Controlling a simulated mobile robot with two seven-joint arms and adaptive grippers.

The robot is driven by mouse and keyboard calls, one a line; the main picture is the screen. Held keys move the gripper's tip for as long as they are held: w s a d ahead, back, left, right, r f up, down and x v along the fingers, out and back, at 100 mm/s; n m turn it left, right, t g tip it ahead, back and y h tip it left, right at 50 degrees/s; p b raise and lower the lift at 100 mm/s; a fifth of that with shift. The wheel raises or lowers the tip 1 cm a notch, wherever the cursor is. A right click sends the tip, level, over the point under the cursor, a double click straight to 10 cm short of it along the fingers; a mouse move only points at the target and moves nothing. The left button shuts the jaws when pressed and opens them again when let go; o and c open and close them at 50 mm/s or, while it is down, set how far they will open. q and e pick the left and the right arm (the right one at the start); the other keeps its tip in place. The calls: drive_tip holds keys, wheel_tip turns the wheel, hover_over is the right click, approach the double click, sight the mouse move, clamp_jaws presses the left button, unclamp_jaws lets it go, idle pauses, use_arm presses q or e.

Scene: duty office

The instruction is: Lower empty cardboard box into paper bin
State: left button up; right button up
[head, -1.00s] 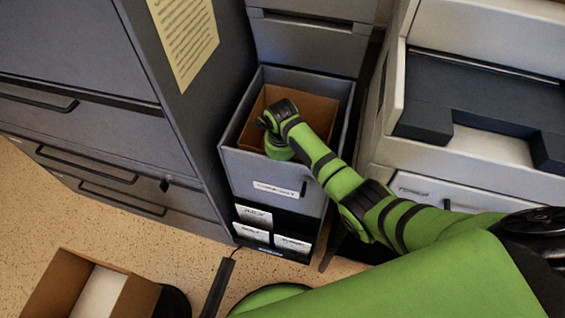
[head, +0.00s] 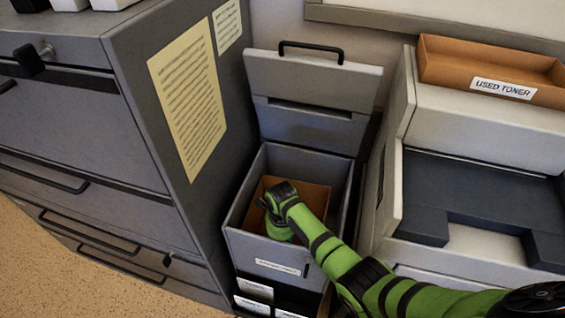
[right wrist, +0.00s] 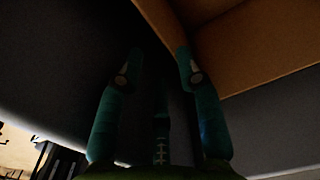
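The brown cardboard box (head: 318,198) sits inside the grey paper bin (head: 245,247), its rim below the bin's rim. It also shows in the right wrist view (right wrist: 245,45), at upper right. My right gripper (head: 268,217) is down inside the bin's mouth, over the left front part of the box. The box's underside is hidden. My left gripper is out of view.
Grey drawer cabinets (head: 140,140) stand close on the left of the bin. A grey panel with a black handle (head: 312,90) rises behind it. A light grey office machine (head: 470,130) stands on the right, with a tray labelled USED TONER (head: 440,62) on top.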

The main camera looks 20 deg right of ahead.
wheel_tip(320, 180, up, 29)
drive_tip(key=p, duration=1.2)
drive_tip(key=shift+d+p, duration=0.25)
drive_tip(key=shift+p, duration=0.1)
drive_tip(key=shift+s, duration=0.1)
